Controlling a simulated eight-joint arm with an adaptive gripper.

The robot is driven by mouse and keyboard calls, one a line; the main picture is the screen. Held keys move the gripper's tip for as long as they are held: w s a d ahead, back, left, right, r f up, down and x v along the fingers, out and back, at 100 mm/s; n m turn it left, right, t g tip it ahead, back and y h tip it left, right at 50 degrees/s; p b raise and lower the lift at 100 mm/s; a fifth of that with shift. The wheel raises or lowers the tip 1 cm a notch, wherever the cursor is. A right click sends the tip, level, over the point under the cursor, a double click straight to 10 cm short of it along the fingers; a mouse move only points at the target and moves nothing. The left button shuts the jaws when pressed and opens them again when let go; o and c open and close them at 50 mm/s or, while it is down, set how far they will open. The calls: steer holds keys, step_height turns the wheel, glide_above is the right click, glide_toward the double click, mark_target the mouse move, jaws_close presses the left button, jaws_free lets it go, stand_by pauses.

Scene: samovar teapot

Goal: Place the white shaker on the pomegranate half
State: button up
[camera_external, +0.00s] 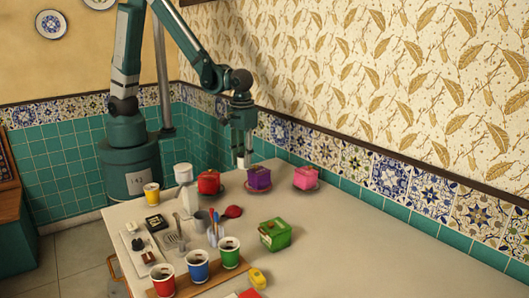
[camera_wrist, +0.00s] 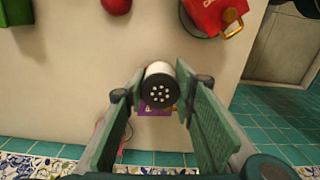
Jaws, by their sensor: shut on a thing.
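The white shaker (camera_wrist: 158,70) has a dark top with white dots and sits between the fingers of my gripper (camera_wrist: 160,95). My gripper is shut on it, and the top faces the wrist camera. In the external view my gripper (camera_external: 241,158) is at the back of the table, near the purple box-shaped pot, with the shaker mostly hidden by the fingers. The pomegranate half is likely the small red rounded thing (camera_external: 232,211) on the table, in front of and slightly left of my gripper. It also shows at the top edge of the wrist view (camera_wrist: 117,5).
Red (camera_external: 208,182), purple (camera_external: 259,178) and pink (camera_external: 306,178) pots stand on plates along the back. A green box (camera_external: 275,233) is in front. Several cups and utensils stand at the left and front. The right of the table is clear.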

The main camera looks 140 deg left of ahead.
steer(key=r+n, duration=0.1)
glide_above(233, 207)
steer(key=shift+s+a+r+p, duration=0.1)
steer(key=shift+r+p, duration=0.1)
steer(key=shift+p, duration=0.2)
steer(key=shift+f, duration=0.15)
steer(key=shift+f+b, duration=0.35)
steer(key=shift+f, duration=2.65)
steer(key=shift+f, duration=1.85)
steer(key=shift+f+b, duration=0.15)
steer(key=shift+b, duration=0.25)
steer(key=o, duration=0.9)
